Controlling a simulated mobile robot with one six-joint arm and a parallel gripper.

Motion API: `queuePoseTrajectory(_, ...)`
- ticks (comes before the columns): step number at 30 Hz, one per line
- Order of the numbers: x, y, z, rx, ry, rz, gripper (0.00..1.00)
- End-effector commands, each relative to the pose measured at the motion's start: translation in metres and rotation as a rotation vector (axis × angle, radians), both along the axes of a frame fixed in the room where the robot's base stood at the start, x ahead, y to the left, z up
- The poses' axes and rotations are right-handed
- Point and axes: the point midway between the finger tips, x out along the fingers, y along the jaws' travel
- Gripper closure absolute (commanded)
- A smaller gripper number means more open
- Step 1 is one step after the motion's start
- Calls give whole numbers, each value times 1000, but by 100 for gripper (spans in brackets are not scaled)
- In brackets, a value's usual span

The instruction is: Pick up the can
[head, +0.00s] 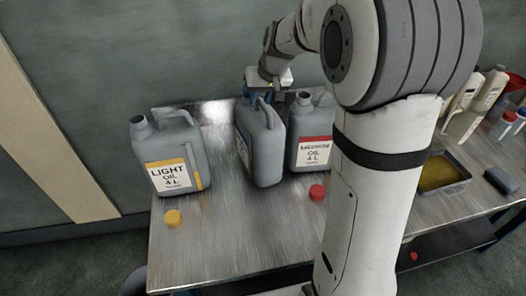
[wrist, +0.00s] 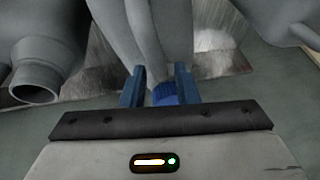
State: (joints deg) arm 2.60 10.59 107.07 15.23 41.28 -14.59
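A grey oil can (head: 266,155) stands in the middle of a row of cans, turned at an angle, with its label on its left face. My gripper (head: 268,92) is at its top, on the far side. The fingers look shut on the can. I cannot tell whether the can's base touches the table.
A light oil can (head: 172,155) stands left and a red-labelled can (head: 311,150) close on the right. A yellow cap (head: 173,218) and a red cap (head: 317,192) lie on the metal table (head: 235,240). An oil tray (head: 445,172) and bottles (head: 490,92) are at right.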

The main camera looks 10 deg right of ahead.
Motion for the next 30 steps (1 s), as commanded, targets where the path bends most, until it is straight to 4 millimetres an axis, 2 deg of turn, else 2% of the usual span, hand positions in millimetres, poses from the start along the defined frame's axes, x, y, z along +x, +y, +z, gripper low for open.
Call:
queuePoseTrajectory(4,6,2,-15,0,2,0,72)
queuePoseTrajectory(12,6,3,-18,0,0,1,72)
queuePoseTrajectory(22,6,3,-17,0,0,1,99)
queuePoseTrajectory(30,6,4,-17,0,0,1,100)
